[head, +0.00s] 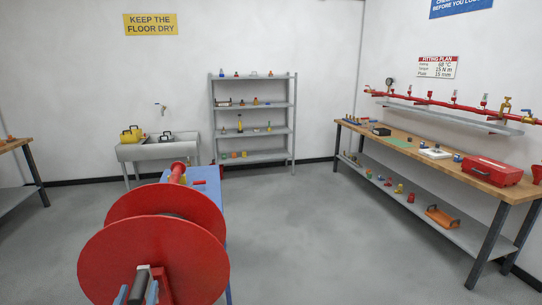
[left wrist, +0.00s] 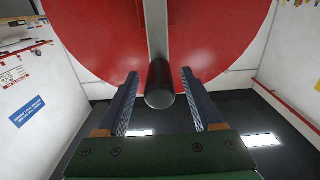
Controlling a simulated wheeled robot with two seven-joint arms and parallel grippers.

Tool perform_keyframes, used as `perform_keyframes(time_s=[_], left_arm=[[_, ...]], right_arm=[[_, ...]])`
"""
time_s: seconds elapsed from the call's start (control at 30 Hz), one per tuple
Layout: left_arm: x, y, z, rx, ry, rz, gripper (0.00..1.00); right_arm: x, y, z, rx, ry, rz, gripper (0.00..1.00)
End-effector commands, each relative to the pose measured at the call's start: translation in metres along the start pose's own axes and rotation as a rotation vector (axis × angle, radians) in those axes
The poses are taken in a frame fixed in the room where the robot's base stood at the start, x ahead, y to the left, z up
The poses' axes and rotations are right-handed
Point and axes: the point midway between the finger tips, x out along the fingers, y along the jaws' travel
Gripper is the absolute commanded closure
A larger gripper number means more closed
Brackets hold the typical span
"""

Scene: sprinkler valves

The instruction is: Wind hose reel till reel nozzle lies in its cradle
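The hose reel (head: 150,245) is a pair of large red discs at the lower left of the head view; one disc (left wrist: 100,40) fills the top of the left wrist view. A grey crank arm (left wrist: 156,28) crosses it and carries a dark cylindrical handle (left wrist: 160,85). My left gripper (left wrist: 160,73) is open, its blue fingers on either side of the handle with gaps showing. In the head view my left gripper (head: 137,292) is at the bottom edge. A red flared piece (head: 178,171) stands beyond the reel; I cannot tell whether it is the nozzle or cradle. My right gripper is not in view.
A blue bench (head: 207,184) stands behind the reel. A sink (head: 158,151) and grey shelf (head: 252,106) line the back wall. A wooden workbench (head: 460,168) with a red toolbox (head: 492,170) is at the right. The middle floor (head: 300,220) is clear.

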Motion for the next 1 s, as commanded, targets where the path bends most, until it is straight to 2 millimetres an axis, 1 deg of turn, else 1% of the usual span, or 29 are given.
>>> perform_keyframes(time_s=[0.07, 0.17, 0.4, 0.6, 0.7, 0.93, 0.97, 1.0], left_arm=[[0.000, 0.000, -0.001, 0.000, 0.001, 0.000, 0.32], [-0.008, 0.000, -0.002, 0.000, -0.002, 0.000, 0.32], [-0.043, 0.000, -0.003, 0.000, -0.002, 0.000, 0.32], [-0.067, 0.000, -0.002, 0.000, -0.001, 0.000, 0.32], [-0.070, 0.000, -0.001, 0.000, 0.002, 0.000, 0.32], [-0.070, 0.000, 0.001, 0.000, -0.002, 0.001, 0.32], [-0.070, 0.001, 0.005, 0.000, -0.013, 0.003, 0.32], [-0.070, 0.004, 0.019, 0.000, -0.045, 0.011, 0.32]], right_arm=[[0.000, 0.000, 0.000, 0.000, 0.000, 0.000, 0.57], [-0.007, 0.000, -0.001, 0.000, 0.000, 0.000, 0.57], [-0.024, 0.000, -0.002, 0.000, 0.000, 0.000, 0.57], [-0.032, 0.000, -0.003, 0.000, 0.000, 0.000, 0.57], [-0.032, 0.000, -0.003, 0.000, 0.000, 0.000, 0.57], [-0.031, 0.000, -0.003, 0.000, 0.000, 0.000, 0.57], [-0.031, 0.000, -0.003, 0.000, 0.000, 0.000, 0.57], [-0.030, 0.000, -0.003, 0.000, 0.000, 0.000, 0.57]])
